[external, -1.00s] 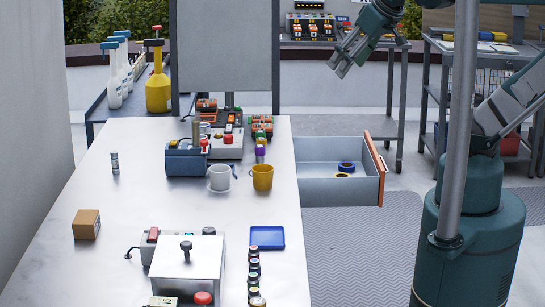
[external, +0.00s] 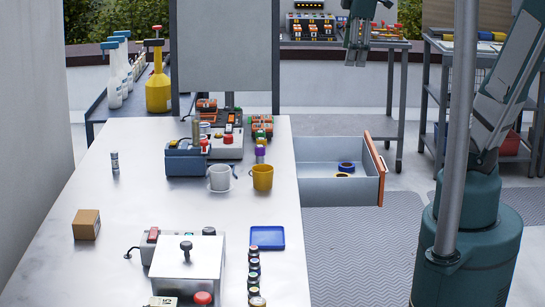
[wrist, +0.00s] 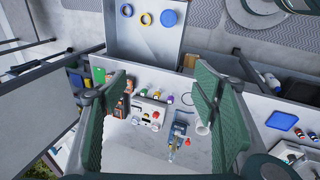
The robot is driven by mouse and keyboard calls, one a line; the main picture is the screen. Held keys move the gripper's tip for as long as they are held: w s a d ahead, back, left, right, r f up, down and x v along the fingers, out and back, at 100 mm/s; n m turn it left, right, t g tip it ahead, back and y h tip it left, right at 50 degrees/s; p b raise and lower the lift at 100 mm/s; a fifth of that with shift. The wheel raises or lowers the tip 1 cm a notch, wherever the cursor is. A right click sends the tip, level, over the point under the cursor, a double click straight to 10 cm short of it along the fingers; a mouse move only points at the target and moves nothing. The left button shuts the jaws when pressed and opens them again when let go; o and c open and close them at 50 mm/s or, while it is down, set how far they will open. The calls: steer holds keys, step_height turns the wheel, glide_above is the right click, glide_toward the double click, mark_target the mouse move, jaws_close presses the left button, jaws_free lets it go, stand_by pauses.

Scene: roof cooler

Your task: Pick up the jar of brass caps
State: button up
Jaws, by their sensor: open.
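I cannot tell for certain which item is the jar of brass caps. A row of small dark jars with light lids (external: 254,264) stands on the white table, right of the metal box, in the external view. Their contents are too small to make out. My gripper (external: 356,57) is raised high beyond the open drawer, well away from the jars. In the wrist view my gripper (wrist: 160,92) has its two green-padded fingers wide apart, with nothing between them but the view down to the bench.
A blue tray (external: 267,237) lies beside the jars. A metal box (external: 187,262), a cardboard box (external: 87,225), a white mug (external: 220,178) and a yellow mug (external: 262,177) stand on the table. The open drawer (external: 335,185) juts out right. A tall grey panel (external: 224,50) rises behind.

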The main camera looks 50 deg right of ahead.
steer(key=shift+w+d+f+n+g+b, duration=0.95)
steer(key=shift+w+d+n+g+b, duration=1.15)
steer(key=shift+d+n, duration=2.25)
steer(key=shift+m+t, duration=0.45)
steer(key=shift+t, duration=0.05)
steer(key=f, duration=2.5)
steer(key=w+f+p, duration=0.1)
steer(key=f, duration=1.2)
steer(key=shift+d+f, duration=0.1)
steer(key=shift+d, duration=0.3)
steer(key=shift+d+f+b, duration=0.2)
steer(key=shift+f+b, duration=0.1)
steer(key=shift+f, duration=0.95)
steer(key=shift+w+d+f+b, duration=0.15)
steer(key=shift+f+b, duration=0.3)
steer(key=shift+f, duration=0.85)
steer(key=shift+s+d+f+b, duration=0.15)
steer(key=shift+f+b, duration=0.3)
steer(key=shift+f, duration=0.85)
steer(key=shift+w, duration=0.1)
